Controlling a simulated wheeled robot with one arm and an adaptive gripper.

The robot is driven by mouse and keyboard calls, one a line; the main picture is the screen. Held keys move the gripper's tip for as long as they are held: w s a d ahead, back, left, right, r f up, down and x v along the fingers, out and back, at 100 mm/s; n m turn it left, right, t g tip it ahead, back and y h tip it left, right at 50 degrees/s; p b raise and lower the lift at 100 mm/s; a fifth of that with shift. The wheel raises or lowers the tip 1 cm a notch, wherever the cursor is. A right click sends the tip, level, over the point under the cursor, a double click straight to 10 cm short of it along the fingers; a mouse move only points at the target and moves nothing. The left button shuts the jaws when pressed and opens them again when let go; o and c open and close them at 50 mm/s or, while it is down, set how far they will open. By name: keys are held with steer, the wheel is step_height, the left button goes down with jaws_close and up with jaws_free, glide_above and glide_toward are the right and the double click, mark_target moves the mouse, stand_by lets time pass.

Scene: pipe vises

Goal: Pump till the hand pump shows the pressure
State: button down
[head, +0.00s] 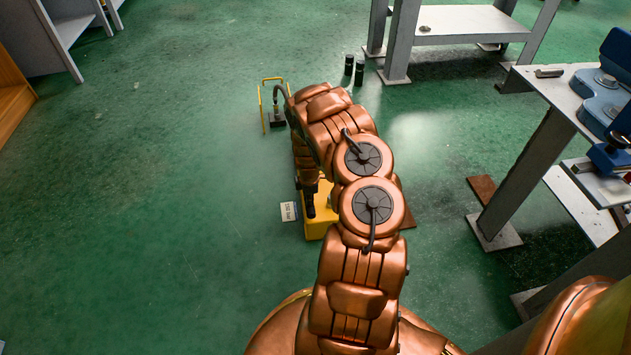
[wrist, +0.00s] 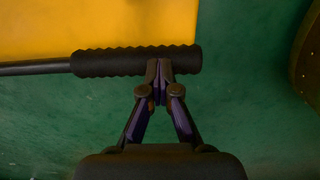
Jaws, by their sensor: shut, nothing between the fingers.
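The hand pump is a yellow body (head: 318,226) on the green floor, partly hidden behind my arm in the head view. Its yellow surface also fills the upper left of the wrist view (wrist: 120,22). The pump handle has a black ribbed grip (wrist: 105,63) on a dark rod that runs off to the left. My gripper (wrist: 160,70) is shut, with its fingertips at the right part of the grip, overlapping it in the picture. I cannot tell whether they touch it. No gauge or pressure reading is visible in either view.
A small white label card (head: 290,212) lies left of the pump. A yellow-framed item (head: 276,105) and two dark cylinders (head: 354,69) stand beyond. A grey workbench (head: 545,140) with blue vises (head: 603,95) is at the right. The floor at left is clear.

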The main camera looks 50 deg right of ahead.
stand_by(0.4)
steer(key=r+p, duration=0.4)
steer(key=r, duration=0.1)
steer(key=r+p, duration=0.2)
steer(key=p, duration=0.1)
steer(key=shift+w+d+r, duration=0.25)
steer(key=shift+w, duration=0.1)
step_height(320, 180, up, 7)
steer(key=w+d+p, duration=0.1)
steer(key=p, duration=0.3)
steer(key=shift+w+d+r, duration=0.15)
steer(key=shift+w, duration=0.15)
step_height(320, 180, down, 6)
steer(key=s+a, duration=0.1)
stand_by(0.6)
steer(key=shift+s, duration=0.15)
